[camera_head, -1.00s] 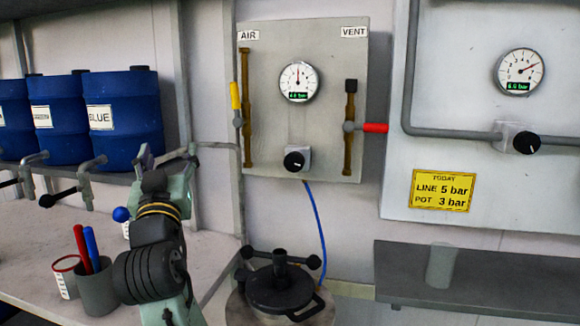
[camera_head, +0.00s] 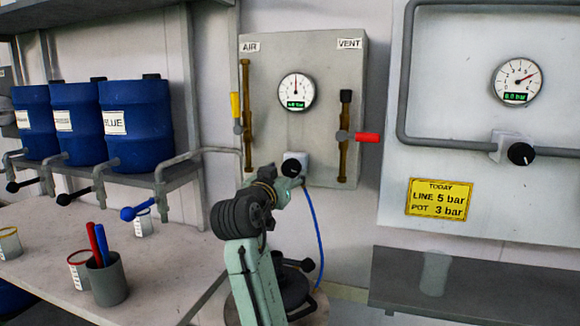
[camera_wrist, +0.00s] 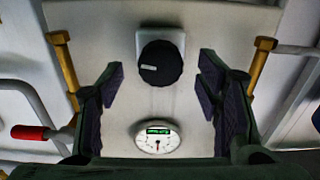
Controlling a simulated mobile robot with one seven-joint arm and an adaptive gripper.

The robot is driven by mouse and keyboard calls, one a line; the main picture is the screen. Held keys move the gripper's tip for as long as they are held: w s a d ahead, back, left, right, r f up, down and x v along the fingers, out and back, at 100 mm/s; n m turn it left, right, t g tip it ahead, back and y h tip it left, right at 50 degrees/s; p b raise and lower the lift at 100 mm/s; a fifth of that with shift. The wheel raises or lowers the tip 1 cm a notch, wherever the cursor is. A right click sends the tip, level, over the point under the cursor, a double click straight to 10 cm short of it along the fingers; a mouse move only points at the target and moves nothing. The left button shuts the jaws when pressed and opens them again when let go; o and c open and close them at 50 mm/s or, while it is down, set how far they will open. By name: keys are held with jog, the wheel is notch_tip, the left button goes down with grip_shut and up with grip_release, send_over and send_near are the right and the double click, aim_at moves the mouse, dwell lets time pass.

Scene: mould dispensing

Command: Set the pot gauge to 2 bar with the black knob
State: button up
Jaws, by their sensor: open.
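The black knob (camera_head: 291,166) sits on a pale square mount low on the grey AIR/VENT panel. Above it on the panel is the round white pot gauge (camera_head: 296,91). Its needle points about straight up, and its small green digits are too blurred to read surely. My gripper (camera_head: 284,181) is at the knob's lower edge in the head view, its fingers mostly hidden by my arm. In the wrist view, the fingers of my gripper (camera_wrist: 160,76) are open, with the knob (camera_wrist: 160,63) between the tips and a gap on each side. The gauge (camera_wrist: 157,137) shows upside down there.
A yellow valve handle (camera_head: 236,106) and a red one (camera_head: 366,137) flank the panel. A second gauge (camera_head: 517,82) and knob (camera_head: 520,154) are on the right panel. A yellow note (camera_head: 439,200) reads LINE 5 bar, POT 3 bar. The lidded pot (camera_head: 297,285) stands below.

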aim_at(289, 171)
jog(key=shift+p+x, duration=0.4)
jog(key=shift+x, duration=1.45)
jog(key=shift+c, duration=0.5)
jog(key=c, duration=1.1)
